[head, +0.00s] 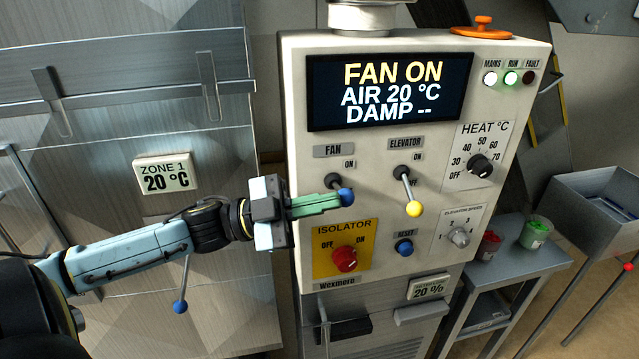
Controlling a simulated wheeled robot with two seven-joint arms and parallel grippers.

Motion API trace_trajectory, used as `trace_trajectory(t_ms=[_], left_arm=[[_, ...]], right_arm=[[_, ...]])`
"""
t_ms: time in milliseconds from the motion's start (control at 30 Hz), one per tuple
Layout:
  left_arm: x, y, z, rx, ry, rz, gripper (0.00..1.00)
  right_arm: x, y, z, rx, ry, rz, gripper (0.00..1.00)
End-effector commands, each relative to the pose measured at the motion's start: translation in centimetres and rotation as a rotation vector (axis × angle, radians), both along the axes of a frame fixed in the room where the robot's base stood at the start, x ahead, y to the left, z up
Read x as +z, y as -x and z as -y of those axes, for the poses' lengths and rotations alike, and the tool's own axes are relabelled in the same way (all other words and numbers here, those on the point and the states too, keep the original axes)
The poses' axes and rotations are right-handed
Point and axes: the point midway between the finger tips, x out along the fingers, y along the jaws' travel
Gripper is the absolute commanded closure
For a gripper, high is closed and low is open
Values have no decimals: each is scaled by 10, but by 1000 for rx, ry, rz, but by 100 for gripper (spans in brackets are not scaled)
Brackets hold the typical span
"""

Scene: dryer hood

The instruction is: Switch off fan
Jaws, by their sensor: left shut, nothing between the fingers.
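The control panel (295,120) stands in the middle of the head view. Its display (390,92) reads "FAN ON", "AIR 20 °C", "DAMP --". My right gripper is not in view.
The elevator lever (414,209) with a yellow ball is to the right. Below are the red isolator knob (344,260) and blue reset button (404,247). Heat (480,165) and elevator speed (459,237) dials sit farther right. A side table (510,262) holds red and green containers.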

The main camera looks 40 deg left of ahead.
Motion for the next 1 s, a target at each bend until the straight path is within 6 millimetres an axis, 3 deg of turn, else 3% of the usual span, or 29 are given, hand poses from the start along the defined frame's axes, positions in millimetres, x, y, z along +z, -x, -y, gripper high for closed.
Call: trace_trajectory(t_ms=[600,1000], left_arm=[[-45,-1,0,2,-408,347,100],[-47,-1,0,0,-453,387,100]], right_arm=[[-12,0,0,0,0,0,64],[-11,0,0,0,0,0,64]])
